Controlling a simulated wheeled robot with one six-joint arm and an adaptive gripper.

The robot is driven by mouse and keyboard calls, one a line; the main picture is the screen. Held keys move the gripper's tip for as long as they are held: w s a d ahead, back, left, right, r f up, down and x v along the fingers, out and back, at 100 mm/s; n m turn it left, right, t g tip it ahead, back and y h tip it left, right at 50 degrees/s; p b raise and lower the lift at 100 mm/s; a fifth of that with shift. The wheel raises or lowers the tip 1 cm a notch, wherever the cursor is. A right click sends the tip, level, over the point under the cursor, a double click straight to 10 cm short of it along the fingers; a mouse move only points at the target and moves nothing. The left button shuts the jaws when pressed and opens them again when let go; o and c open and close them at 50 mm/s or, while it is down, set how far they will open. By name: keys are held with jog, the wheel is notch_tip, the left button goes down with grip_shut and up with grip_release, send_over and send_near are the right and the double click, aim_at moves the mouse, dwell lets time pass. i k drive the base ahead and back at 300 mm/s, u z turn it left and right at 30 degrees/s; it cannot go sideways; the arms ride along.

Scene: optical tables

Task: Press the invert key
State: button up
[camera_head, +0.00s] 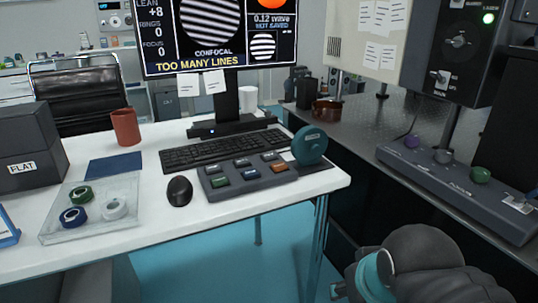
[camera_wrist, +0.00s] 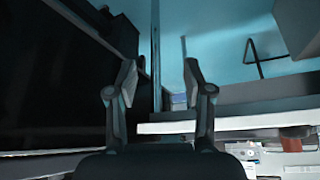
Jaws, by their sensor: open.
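A dark grey key box (camera_head: 206,188) with two rows of coloured keys lies on the white desk, in front of the keyboard. Its front row shows a green, a blue and an orange key; the labels are too small to read, so I cannot tell which is the invert key. My gripper (camera_wrist: 159,78) is open and empty in the wrist view, its two fingers apart over teal floor and desk edges. The key box cannot be made out in that view. In the head view my arm shows at the lower right, away from the key box; the fingers are not visible there.
A teal round object (camera_head: 309,146) stands at the key box's right end. A mouse (camera_head: 180,191) lies to its left and a keyboard (camera_head: 215,150) behind. The monitor (camera_head: 215,68) reads "TOO MANY LINES". A dark optical table (camera_head: 355,125) with a knob panel (camera_head: 455,186) stands right.

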aim_at(268, 156)
jog(key=u, duration=1.85)
jog(key=k, duration=0.8)
jog(key=z, duration=1.1)
jog(key=i, duration=0.5)
